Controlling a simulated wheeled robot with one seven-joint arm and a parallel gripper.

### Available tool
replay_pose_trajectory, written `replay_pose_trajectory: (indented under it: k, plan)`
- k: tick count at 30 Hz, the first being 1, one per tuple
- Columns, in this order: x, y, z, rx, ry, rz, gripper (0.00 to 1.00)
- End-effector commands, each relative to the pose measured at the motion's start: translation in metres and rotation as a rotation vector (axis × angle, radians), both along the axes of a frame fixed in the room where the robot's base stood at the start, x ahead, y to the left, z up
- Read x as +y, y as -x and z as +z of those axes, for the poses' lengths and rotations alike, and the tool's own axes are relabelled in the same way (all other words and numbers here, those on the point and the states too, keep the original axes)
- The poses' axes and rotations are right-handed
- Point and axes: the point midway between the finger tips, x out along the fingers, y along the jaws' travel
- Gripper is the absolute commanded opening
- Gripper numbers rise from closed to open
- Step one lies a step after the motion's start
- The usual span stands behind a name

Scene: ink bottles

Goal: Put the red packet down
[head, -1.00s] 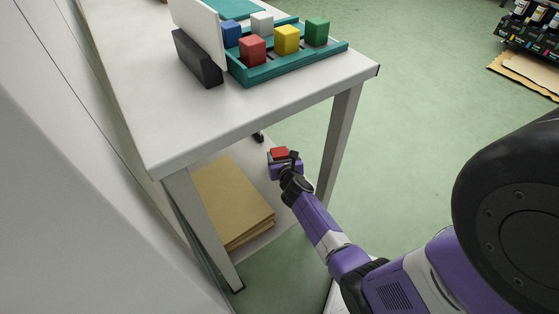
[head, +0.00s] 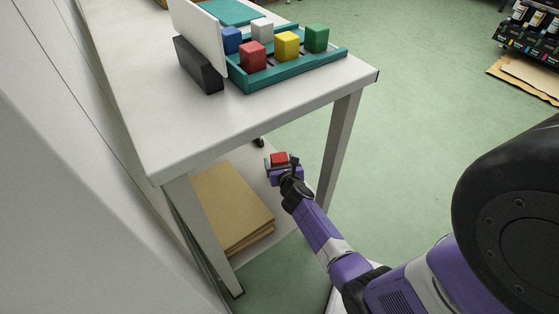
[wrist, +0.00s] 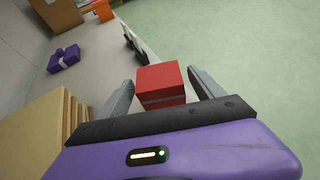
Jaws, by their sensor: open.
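The red packet (wrist: 160,84) is a small red block with a pale band. In the wrist view it sits between the two fingers of my gripper (wrist: 162,88), with a gap on each side. The fingers are open and apart from it. In the head view the packet (head: 279,159) shows at the end of my gripper (head: 281,165), beside the lower shelf under the table. I cannot tell from these views exactly what it rests on; its underside is hidden.
A stack of brown cardboard (head: 232,205) lies on the lower shelf (head: 256,243). A table leg (head: 339,145) stands right of my gripper. Above, the white table (head: 135,80) holds a teal tray (head: 290,68) with coloured blocks. A purple object (wrist: 64,58) lies farther along the shelf.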

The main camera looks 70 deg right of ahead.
Motion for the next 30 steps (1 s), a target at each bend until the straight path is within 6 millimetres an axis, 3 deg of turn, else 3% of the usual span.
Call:
replay_pose_trajectory:
  k: [12,23,26,30]
  plan:
    - [0.063,0.046,0.033,0.004,-0.002,0.002,0.77]
    - [0.099,0.064,0.042,-0.041,-0.041,0.003,0.77]
    - [0.135,0.07,0.042,-0.167,-0.165,0.005,0.77]
    - [0.213,0.089,0.055,-0.448,-0.49,-0.014,0.77]
